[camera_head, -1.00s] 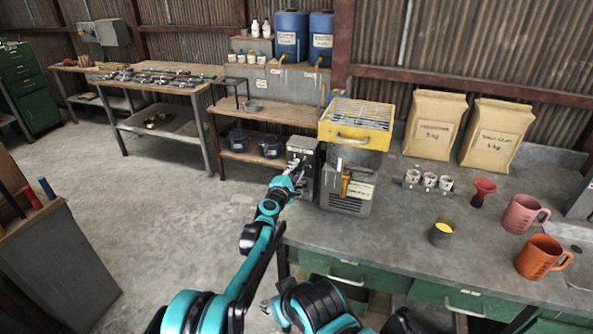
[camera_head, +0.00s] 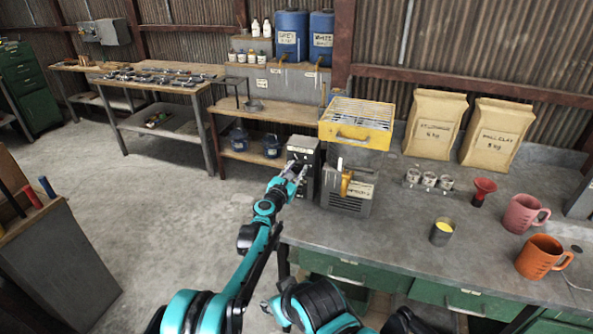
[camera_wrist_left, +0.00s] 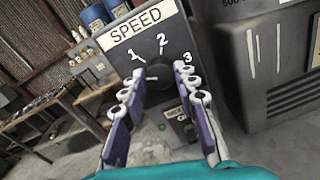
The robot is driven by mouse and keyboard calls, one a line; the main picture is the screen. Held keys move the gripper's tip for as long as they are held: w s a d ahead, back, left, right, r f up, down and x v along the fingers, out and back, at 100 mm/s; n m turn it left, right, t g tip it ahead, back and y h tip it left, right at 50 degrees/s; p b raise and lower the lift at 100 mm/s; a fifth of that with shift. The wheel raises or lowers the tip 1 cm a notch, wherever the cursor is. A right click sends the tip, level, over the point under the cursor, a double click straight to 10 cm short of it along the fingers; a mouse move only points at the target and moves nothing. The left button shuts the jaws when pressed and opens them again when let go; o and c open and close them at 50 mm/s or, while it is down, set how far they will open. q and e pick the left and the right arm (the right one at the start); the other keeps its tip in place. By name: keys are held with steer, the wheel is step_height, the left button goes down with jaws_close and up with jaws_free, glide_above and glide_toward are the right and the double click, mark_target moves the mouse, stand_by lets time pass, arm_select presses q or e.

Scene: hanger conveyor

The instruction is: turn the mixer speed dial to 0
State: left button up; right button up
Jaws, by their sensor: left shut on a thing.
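The mixer's dark speed control box (camera_head: 304,146) stands at the left end of the grey workbench. In the left wrist view its plate reads SPEED (camera_wrist_left: 140,27), with the marks 1, 2 and 3 below it. The dark round speed dial (camera_wrist_left: 170,78) is under these marks, partly hidden by my fingers. My left gripper (camera_head: 296,171) is at the front of the box; in the wrist view its two purple-grey fingers (camera_wrist_left: 160,92) are shut on the dial, one on each side. I see no 0 mark; my fingers cover part of the dial's surround. My right gripper is not in view.
A grey machine with a yellow grated top (camera_head: 355,122) stands close to the right of the control box. Cups (camera_head: 429,180), a red funnel (camera_head: 484,190), mugs (camera_head: 541,257) and paper sacks (camera_head: 433,122) are on the workbench (camera_head: 400,240). Open floor lies left.

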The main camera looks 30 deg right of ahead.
arm_select(q)
steer(key=n, duration=0.4)
steer(key=shift+f+n, duration=0.15)
steer(key=shift+n, duration=0.25)
stand_by(0.4)
steer(key=o, duration=1.2)
steer(key=shift+c, duration=0.2)
steer(key=shift+a, duration=0.1)
steer(key=v, duration=1.2)
steer(key=shift+f, duration=0.1)
